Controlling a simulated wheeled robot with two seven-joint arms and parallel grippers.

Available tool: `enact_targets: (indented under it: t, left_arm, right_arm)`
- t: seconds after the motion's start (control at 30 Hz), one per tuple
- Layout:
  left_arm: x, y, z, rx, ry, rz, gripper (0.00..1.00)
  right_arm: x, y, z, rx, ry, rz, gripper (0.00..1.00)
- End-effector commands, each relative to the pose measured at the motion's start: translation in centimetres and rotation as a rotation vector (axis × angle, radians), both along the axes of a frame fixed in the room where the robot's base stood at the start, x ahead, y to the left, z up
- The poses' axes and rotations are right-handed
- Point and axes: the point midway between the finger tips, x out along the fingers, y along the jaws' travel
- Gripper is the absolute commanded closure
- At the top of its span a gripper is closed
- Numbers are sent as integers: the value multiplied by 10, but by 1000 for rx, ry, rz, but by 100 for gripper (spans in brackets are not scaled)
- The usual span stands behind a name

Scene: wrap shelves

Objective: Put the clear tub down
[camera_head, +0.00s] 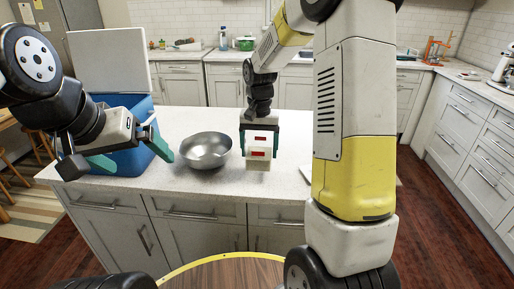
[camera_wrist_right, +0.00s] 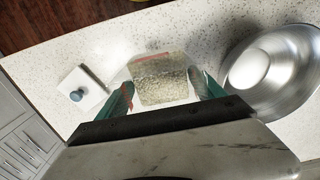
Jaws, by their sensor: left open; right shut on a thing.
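The clear tub (camera_wrist_right: 163,88), with pale grainy contents and a reddish edge, sits between the green fingers of my right gripper (camera_wrist_right: 163,90) in the right wrist view. In the head view my right gripper (camera_head: 260,152) points down over the island counter and is shut on the tub (camera_head: 258,165). The tub is upright, at or just above the counter; I cannot tell whether it touches. My left gripper (camera_head: 133,156) is open and empty, in front of the blue cooler box at the left.
A steel bowl (camera_head: 206,150) stands on the counter (camera_head: 200,183), left of the tub. The blue cooler box (camera_head: 122,128) has its white lid (camera_head: 112,66) raised.

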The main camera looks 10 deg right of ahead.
Motion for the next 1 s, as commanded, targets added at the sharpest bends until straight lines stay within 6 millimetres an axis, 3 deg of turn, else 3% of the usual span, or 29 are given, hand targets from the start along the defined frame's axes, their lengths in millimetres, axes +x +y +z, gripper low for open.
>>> enact_targets:
  t: [0.37,0.6,0.97,1.0]
  left_arm:
    - [0,0,0,0,0,0,0]
    - [0,0,0,0,0,0,0]
    - [0,0,0,0,0,0,0]
    - [0,0,0,0,0,0,0]
  right_arm:
    - [21,-27,-3,0,0,-2,86]
    - [20,-26,-37,0,0,2,86]
    - [20,-25,-41,0,0,2,86]
    - [20,-25,-41,0,1,2,14]
